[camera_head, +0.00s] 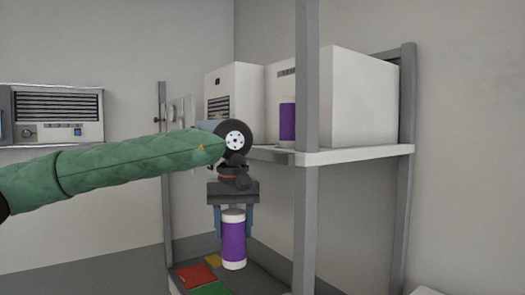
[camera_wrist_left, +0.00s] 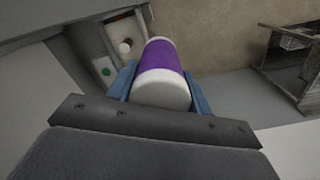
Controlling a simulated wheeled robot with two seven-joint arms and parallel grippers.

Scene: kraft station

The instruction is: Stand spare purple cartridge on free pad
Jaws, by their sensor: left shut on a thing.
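My left gripper (camera_head: 233,222) points down and is shut on a purple cartridge (camera_head: 233,246) with white ends. The cartridge hangs upright between the blue fingers, above the lower surface. In the left wrist view the cartridge (camera_wrist_left: 163,72) sits between the blue fingers (camera_wrist_left: 160,88). Coloured pads lie below in the head view: a red pad (camera_head: 196,275), a small yellow pad (camera_head: 213,260) and a green pad (camera_head: 210,289). The held cartridge is just right of them in the picture; its height above them is hard to tell. My right gripper is not in view.
The rack's grey front post (camera_head: 306,200) stands to the right of the gripper. The upper shelf (camera_head: 350,155) carries white boxes (camera_head: 345,97). A wall unit (camera_head: 60,115) with a vent hangs at the left.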

